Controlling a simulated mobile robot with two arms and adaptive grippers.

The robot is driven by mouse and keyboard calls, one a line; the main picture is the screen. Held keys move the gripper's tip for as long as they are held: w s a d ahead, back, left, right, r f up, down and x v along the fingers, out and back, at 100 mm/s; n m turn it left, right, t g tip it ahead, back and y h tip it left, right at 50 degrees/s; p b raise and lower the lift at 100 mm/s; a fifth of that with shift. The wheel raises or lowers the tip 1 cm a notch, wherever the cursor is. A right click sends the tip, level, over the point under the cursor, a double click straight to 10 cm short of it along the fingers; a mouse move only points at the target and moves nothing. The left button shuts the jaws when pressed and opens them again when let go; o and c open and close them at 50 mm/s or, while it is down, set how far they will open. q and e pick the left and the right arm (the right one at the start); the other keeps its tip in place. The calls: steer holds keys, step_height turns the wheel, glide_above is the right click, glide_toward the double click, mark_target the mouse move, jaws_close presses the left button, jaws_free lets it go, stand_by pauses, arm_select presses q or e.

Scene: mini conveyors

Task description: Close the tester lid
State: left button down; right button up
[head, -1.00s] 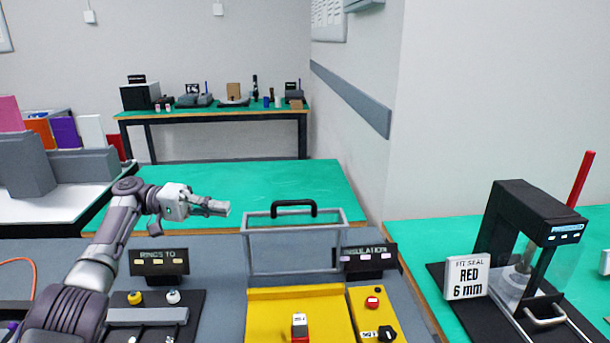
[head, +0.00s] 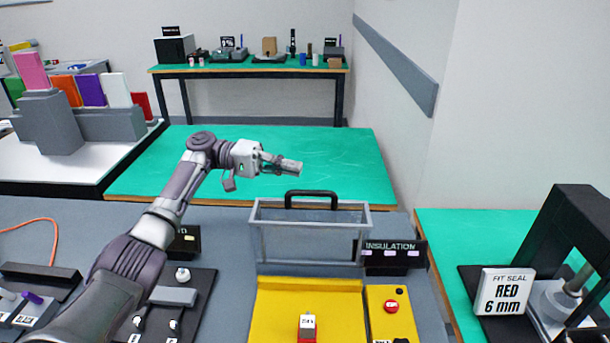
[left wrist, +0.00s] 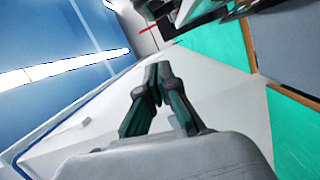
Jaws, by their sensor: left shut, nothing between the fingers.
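The insulation tester has a yellow base (head: 275,318) at the front centre. Its lid (head: 260,240), a clear panel in a grey frame with a black handle (head: 311,194) on top, stands upright and open at the back of the base. A small red and white part (head: 307,328) sits on the yellow base. My left gripper (head: 296,168) is shut and empty, above and behind the lid's handle, apart from it. Its shut fingers also show in the left wrist view (left wrist: 157,72). My right gripper is not in view.
An INSULATION sign (head: 391,257) stands right of the lid. A panel with red and black buttons (head: 391,325) lies right of the base. The green table (head: 340,180) behind the lid is clear.

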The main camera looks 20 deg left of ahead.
arm_select(q)
steer(key=s+d+p, duration=0.2)
steer(key=d, duration=0.1)
steer(key=s+d, duration=0.1)
steer(key=shift+s+d+f+p, duration=0.25)
steer(key=shift+d+f+p, duration=0.05)
steer(key=shift+f+p, duration=0.1)
steer(key=shift+s, duration=0.1)
